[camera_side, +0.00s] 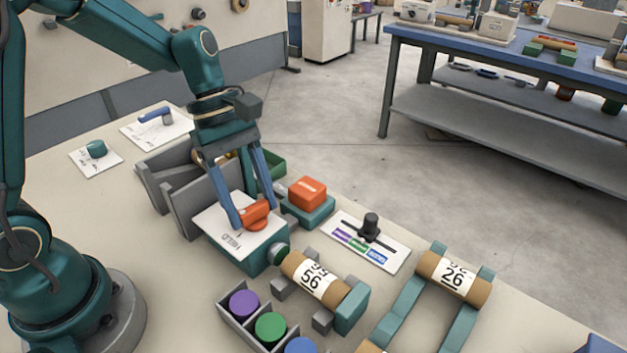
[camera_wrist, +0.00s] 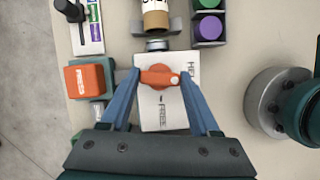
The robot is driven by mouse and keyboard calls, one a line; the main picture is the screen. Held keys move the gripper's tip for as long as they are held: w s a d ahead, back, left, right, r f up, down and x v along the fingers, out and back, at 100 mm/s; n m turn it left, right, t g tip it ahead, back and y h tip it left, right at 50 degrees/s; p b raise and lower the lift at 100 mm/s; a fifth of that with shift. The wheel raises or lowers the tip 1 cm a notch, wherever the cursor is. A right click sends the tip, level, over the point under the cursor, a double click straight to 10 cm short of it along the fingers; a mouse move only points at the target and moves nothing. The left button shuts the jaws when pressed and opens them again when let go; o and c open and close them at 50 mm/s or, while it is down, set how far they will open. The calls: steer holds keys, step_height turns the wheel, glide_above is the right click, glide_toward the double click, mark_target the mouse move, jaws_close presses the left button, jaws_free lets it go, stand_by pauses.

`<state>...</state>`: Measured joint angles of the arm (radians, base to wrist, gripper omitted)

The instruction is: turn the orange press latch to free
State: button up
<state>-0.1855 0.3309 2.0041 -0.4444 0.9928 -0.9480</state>
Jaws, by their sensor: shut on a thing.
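The orange press latch (camera_side: 257,213) sits on the white top plate of a teal box (camera_side: 246,260). In the wrist view the latch (camera_wrist: 158,77) lies crosswise, with a pale dot at its right end, on the side of the HELD label (camera_wrist: 191,65). The FREE label (camera_wrist: 163,107) is on the plate below the latch in that view. My gripper (camera_side: 252,220) reaches down from above with its blue fingers on either side of the latch, shut on it. It also shows in the wrist view (camera_wrist: 159,72).
An orange block (camera_side: 307,192) on a teal base stands close behind. A roll marked 56 (camera_side: 313,280) lies beside the box. Grey upright plates (camera_side: 189,212) stand on its other side. A slider panel (camera_side: 364,242) and a tray of coloured cylinders (camera_side: 233,317) are near.

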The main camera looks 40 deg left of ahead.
steer(key=m, duration=0.2)
steer(key=m+g, duration=0.1)
steer(key=m, duration=0.1)
steer(key=shift+w+g+y, duration=0.15)
steer(key=shift+g+y, duration=0.15)
steer(key=shift+y, duration=0.1)
steer(key=m+g+y, duration=0.1)
steer(key=m, duration=0.3)
steer(key=shift+d, duration=0.1)
steer(key=m+y, duration=0.1)
steer(key=m, duration=0.3)
steer(key=shift+w+d+m+g, duration=0.1)
steer(key=shift+m+g, duration=0.2)
steer(key=shift+g, duration=0.1)
steer(key=shift+m+y, duration=0.9)
steer(key=shift+m, duration=0.7)
steer(key=shift+d+m, duration=0.1)
steer(key=shift+m, duration=0.2)
steer(key=o, duration=1.4)
steer(key=shift+c, duration=0.2)
steer(key=shift+r, duration=0.1)
steer(key=shift+v, duration=2.5)
